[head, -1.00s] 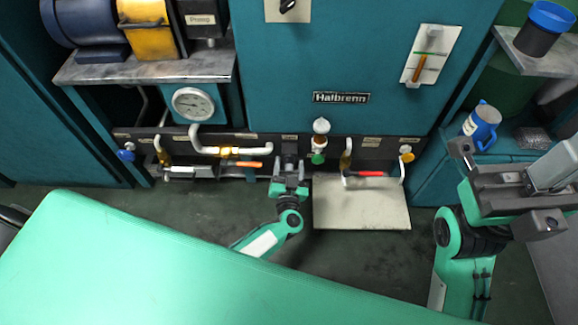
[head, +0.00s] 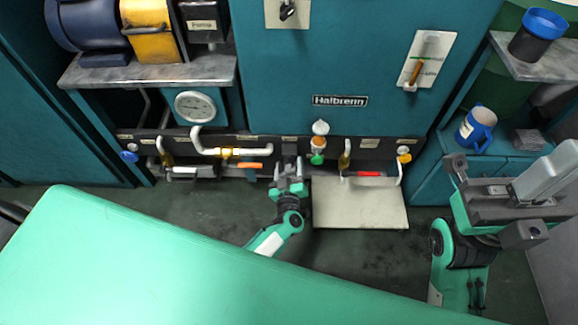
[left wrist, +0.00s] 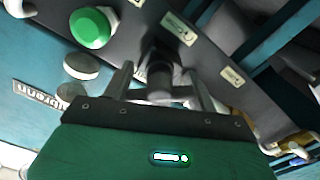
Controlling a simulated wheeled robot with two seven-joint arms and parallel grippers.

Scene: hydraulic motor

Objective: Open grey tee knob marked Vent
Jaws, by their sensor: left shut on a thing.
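The grey tee knob (left wrist: 160,72) is a dark cylinder-like piece on the black valve panel, seen between my left fingers in the left wrist view. In the head view it is mostly hidden behind my left gripper (head: 290,168), below a small label at the panel's middle. My left gripper, also in the left wrist view (left wrist: 160,88), is shut on the knob. The wording on the nearby labels is too small to read. My right gripper (head: 490,198) is open and empty at the right, away from the panel.
An orange handle (head: 250,165) lies left, and a red handle (head: 368,174) lies right above a pale plate (head: 360,205).

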